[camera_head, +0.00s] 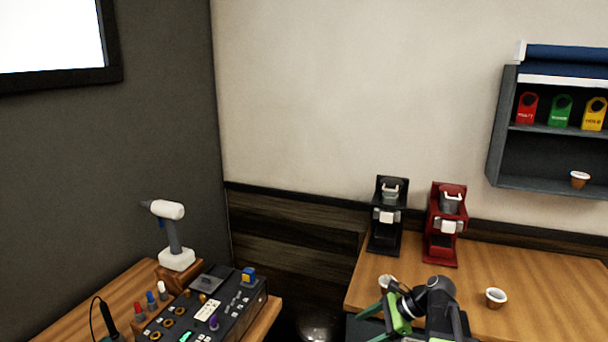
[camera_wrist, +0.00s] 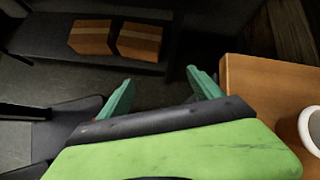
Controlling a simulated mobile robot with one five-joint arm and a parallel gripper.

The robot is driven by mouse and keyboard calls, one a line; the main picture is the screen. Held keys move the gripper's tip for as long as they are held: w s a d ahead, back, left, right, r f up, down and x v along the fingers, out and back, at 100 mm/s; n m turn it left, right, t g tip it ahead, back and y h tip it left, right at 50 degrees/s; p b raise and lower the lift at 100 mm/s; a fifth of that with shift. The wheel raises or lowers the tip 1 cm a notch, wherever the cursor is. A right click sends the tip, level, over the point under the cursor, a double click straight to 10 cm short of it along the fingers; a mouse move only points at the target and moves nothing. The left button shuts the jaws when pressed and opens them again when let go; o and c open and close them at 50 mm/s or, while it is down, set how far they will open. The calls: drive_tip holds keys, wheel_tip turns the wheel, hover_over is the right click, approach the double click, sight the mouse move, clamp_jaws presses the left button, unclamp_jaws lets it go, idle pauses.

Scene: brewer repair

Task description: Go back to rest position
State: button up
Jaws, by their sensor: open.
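My gripper (camera_wrist: 160,88) is open, with two green fingers spread apart and nothing between them in the wrist view. In the head view my arm and gripper (camera_head: 375,318) are at the bottom, by the left front edge of the right-hand wooden table (camera_head: 530,270). A black brewer (camera_head: 385,235) and a red brewer (camera_head: 442,240) stand upright at the back of that table. One small cup (camera_head: 388,282) sits just behind my gripper, and another cup (camera_head: 496,298) stands to the right of my arm.
A left table (camera_head: 92,309) holds a control panel (camera_head: 205,310) and a white-and-grey drill (camera_head: 172,235). A wall shelf (camera_head: 545,185) holds coloured tags and a cup (camera_head: 580,179). Two cardboard boxes (camera_wrist: 91,38) (camera_wrist: 139,42) lie on a low dark shelf (camera_wrist: 45,40).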

drive_tip(key=s+a+f+n+g+h, duration=0.2)
drive_tip(key=s+a+f+n+h, duration=0.25)
drive_tip(key=a+n, duration=0.45)
drive_tip(key=s+d+f+n+h, duration=0.2)
drive_tip(key=d+n+h, duration=0.2)
drive_tip(key=n, duration=0.5)
drive_tip(key=d, duration=0.2)
drive_tip(key=shift+d, duration=0.3)
drive_tip(key=shift+s, duration=0.1)
